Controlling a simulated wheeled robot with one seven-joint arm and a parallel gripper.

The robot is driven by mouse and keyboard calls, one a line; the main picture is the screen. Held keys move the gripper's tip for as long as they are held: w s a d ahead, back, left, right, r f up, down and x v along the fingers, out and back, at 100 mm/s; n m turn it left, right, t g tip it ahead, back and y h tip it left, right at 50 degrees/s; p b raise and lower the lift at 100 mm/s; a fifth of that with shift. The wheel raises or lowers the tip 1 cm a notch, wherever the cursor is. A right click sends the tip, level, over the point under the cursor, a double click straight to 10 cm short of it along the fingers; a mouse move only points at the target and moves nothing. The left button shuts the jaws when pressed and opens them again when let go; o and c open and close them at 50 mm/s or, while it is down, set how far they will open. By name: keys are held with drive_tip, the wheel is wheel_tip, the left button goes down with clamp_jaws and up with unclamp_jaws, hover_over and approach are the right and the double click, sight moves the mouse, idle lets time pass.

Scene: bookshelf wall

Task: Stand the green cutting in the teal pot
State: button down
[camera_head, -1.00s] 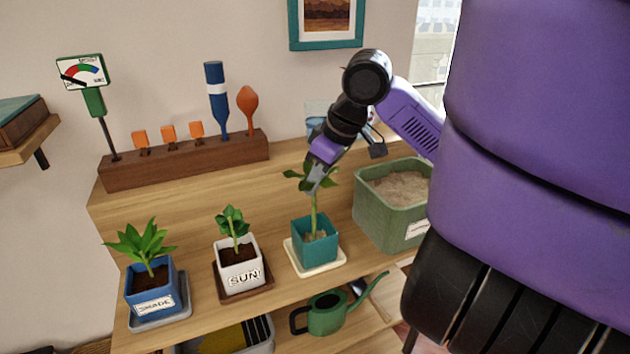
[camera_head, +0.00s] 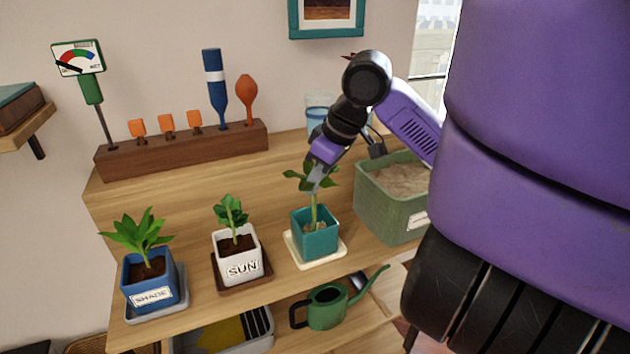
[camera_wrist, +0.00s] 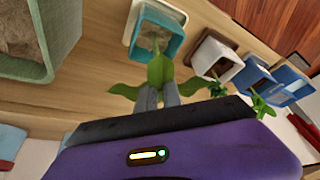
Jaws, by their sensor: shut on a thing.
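The teal pot (camera_head: 315,242) stands on a cream saucer (camera_head: 331,255) on the wooden shelf, between the white pot and the green planter. The green cutting (camera_head: 313,208) is upright, with its lower stem inside the teal pot's opening. My gripper (camera_head: 314,182) is above the pot and shut on the cutting near its leaves. In the wrist view the cutting (camera_wrist: 158,70) is between the grey fingers (camera_wrist: 158,97), and its stem reaches into the teal pot (camera_wrist: 176,42). The stem's foot is hard to see, so I cannot tell whether it touches the soil.
A blue pot (camera_head: 136,276) and a white pot (camera_head: 240,263) with plants stand to the left. A green planter (camera_head: 390,220) is close on the right. A wooden tool rack (camera_head: 180,156) stands behind. A green watering can (camera_head: 326,312) is below.

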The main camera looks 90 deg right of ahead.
drive_tip(key=c, duration=1)
unclamp_jaws()
drive_tip(key=shift+c, duration=0.2)
drive_tip(key=p+v, duration=0.7)
drive_tip(key=v, duration=0.1)
drive_tip(key=shift+w+r, duration=0.2)
drive_tip(key=shift+r, duration=0.35)
drive_tip(key=shift+d, duration=0.1)
